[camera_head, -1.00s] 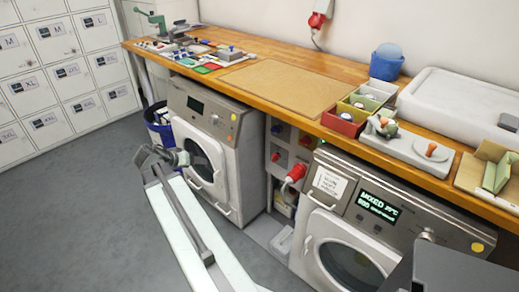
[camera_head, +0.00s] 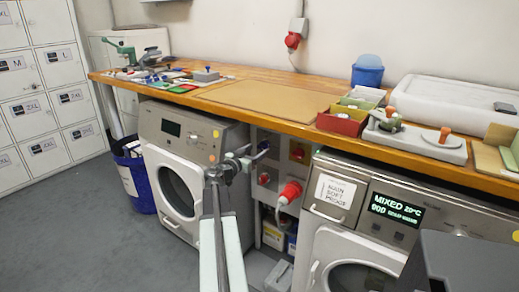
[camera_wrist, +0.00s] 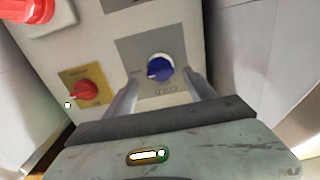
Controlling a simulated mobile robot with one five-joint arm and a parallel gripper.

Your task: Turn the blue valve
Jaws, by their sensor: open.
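In the wrist view, my gripper (camera_wrist: 160,77) is open, with one finger on each side of the valve. I cannot tell whether the fingers touch it. In the head view, my gripper (camera_head: 245,161) is in front of the panel's upper left, by the blue valve (camera_head: 263,146), which it partly covers.
A red knob on a yellow plate (camera_wrist: 86,92) is left of the valve in the wrist view. A large red plug (camera_head: 290,191) sticks out lower on the panel. Washing machines (camera_head: 186,190) flank the panel, and the wooden worktop (camera_head: 285,124) overhangs it.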

